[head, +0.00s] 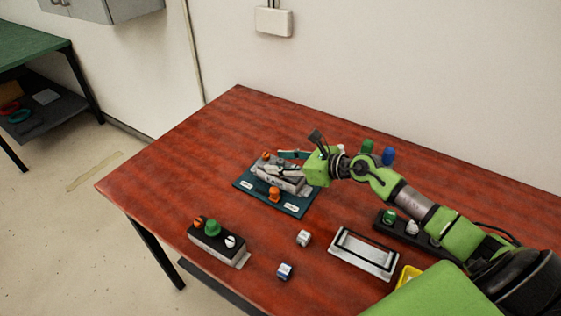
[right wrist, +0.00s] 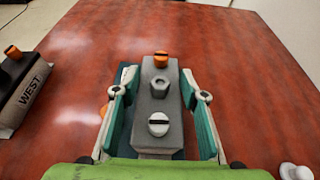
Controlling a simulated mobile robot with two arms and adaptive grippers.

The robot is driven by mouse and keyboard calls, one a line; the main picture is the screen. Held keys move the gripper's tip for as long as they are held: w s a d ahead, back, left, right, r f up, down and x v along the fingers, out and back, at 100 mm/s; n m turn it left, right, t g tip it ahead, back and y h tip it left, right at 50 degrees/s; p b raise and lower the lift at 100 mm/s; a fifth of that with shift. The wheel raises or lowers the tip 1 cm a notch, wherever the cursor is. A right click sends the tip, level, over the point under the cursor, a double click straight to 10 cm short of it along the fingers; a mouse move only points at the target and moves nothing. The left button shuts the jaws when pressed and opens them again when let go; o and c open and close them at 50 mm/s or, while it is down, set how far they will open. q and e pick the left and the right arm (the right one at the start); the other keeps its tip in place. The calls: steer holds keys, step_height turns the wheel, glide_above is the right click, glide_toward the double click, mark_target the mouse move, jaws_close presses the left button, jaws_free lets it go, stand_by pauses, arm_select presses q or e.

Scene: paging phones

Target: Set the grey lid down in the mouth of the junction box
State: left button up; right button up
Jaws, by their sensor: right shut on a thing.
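My right gripper (head: 290,170) is over the teal mat (head: 244,186) at the middle of the table. In the right wrist view its two fingers (right wrist: 160,105) are shut on the sides of the grey lid (right wrist: 161,104), a long block with a hexagonal boss in its middle. An orange knob (right wrist: 161,58) and a white knob (right wrist: 158,123) show at its two ends. The grey junction box (head: 292,187) stands on the mat below the gripper. Its mouth is hidden, and I cannot tell whether the lid touches it. My left gripper is out of view.
A box marked WEST (right wrist: 32,92) with a black top stands front left. Two small cubes (head: 304,238) (head: 285,271) lie in front of the mat. A white frame with a black handle (head: 364,252) and a black strip with knobs (head: 412,232) are to the right. The left table end is clear.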

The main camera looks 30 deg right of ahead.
steer(key=shift+f+b, duration=0.35)
steer(key=shift+f, duration=0.15)
stand_by(0.8)
steer(key=o, duration=1.6)
steer(key=shift+c, duration=0.2)
steer(key=shift+r+p, duration=2.95)
steer(key=shift+r, duration=0.25)
steer(key=shift+f, duration=0.1)
